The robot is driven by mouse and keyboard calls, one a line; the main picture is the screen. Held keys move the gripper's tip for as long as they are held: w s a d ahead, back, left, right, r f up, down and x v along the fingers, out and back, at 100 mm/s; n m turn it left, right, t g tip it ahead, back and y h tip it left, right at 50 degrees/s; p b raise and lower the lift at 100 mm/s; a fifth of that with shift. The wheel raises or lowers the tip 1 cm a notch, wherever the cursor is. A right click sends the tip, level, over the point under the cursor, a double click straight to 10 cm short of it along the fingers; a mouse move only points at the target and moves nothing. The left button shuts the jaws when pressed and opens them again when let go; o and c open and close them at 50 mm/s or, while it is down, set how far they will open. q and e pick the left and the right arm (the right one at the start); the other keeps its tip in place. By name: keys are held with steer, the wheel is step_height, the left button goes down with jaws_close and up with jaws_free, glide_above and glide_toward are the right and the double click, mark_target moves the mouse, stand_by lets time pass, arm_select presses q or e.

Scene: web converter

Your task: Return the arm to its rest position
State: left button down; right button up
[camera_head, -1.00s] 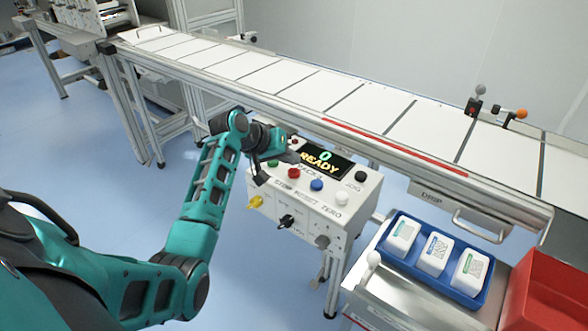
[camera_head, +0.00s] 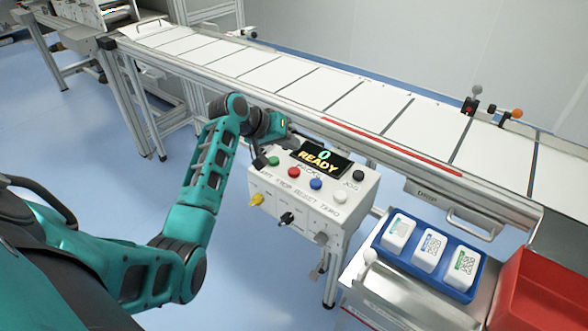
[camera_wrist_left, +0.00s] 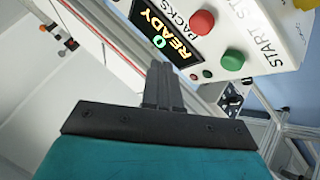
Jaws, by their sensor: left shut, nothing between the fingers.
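My left arm comes in from the lower left in the head view, with its elbow and forearm raised. My left gripper (camera_head: 284,140) hangs at the back left of the white control box (camera_head: 310,205), near its display (camera_head: 318,158), which reads 0 READY. In the left wrist view its two dark fingers (camera_wrist_left: 160,75) are shut together with nothing between them. There the green button (camera_wrist_left: 233,59) and red button (camera_wrist_left: 202,22) lie beyond the fingertips, apart from them. My right gripper is not in view.
The conveyor (camera_head: 300,85) runs behind the box from upper left to right. A blue tray (camera_head: 455,282) with three white packs and a red bin (camera_head: 540,290) stand at lower right. A yellow knob (camera_head: 257,199) sticks out of the box front. Floor at left is clear.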

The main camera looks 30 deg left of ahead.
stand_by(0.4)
arm_select(q)
steer(key=s+d+f+m+g+y, duration=0.15)
steer(key=s+d+f, duration=0.25)
steer(key=s, duration=0.4)
steer(key=s+d+f+m+g+y, duration=0.15)
steer(key=s+d+f, duration=0.25)
steer(key=s, duration=0.4)
steer(key=s+d+r+m+g, duration=0.15)
steer(key=s+d, duration=0.25)
steer(key=s, duration=0.4)
steer(key=s+d+m, duration=0.2)
steer(key=s+d, duration=0.1)
steer(key=s, duration=0.6)
steer(key=w+d+f+t+h, duration=0.1)
steer(key=w+d+f+t, duration=0.2)
steer(key=w+f+t, duration=0.4)
step_height(320, 180, down, 2)
steer(key=shift+w+h, duration=0.3)
steer(key=shift+w, duration=0.35)
